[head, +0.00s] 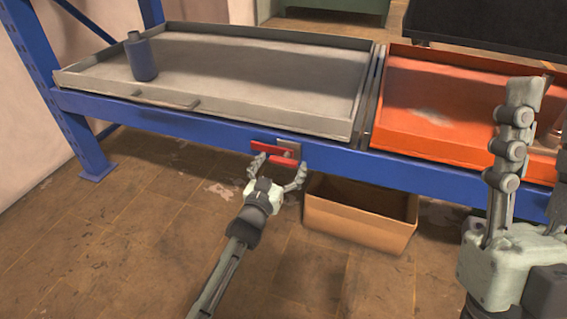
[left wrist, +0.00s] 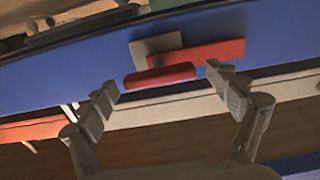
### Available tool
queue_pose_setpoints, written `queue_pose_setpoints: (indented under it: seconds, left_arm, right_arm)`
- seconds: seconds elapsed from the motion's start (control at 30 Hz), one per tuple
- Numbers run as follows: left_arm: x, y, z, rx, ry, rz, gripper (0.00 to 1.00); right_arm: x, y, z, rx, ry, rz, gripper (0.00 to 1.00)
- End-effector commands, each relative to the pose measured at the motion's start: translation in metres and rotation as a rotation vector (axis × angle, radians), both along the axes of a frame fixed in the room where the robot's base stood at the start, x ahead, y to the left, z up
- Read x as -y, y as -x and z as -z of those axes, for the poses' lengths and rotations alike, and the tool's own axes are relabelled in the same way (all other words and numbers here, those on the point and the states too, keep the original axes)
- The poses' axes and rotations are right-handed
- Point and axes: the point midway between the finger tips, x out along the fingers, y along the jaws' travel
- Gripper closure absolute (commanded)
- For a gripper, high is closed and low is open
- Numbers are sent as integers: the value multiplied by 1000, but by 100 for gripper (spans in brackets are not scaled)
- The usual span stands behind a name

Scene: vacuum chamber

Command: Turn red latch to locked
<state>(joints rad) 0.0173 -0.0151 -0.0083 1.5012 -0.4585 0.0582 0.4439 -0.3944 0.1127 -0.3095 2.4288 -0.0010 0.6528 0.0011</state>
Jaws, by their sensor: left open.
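The red latch (head: 272,149) is on the front of the blue shelf beam, beside a small grey plate (head: 289,146). It shows as two red pieces, one above the other. In the left wrist view the red latch (left wrist: 195,51) is ahead, between and just beyond the fingertips. My left gripper (head: 278,168) is open, with its fingers spread on either side of the lower red piece. I cannot tell whether a finger touches it. My right gripper (head: 518,120) is raised at the right, away from the latch, its fingers seen edge-on.
The blue beam (head: 200,129) carries a grey tray (head: 255,75) with a dark blue bottle (head: 141,58) and an orange tray (head: 425,140). An open cardboard box (head: 350,229) stands below, right of my left gripper. The floor at left is clear.

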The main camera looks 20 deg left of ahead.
Motion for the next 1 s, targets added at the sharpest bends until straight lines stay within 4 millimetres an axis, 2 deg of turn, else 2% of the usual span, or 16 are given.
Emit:
queue_pose_setpoints:
  seconds: [0.13,0.4,1.0]
  left_arm:
    - [0,-10,0,0,-1,0,10]
    - [0,-11,0,-1,-1,0,10]
    - [0,-11,0,0,-1,0,84]
  right_arm:
    - [2,5,-1,32,-10,2,60]
    - [3,6,-1,38,-12,2,60]
    - [2,5,-1,35,-11,2,60]
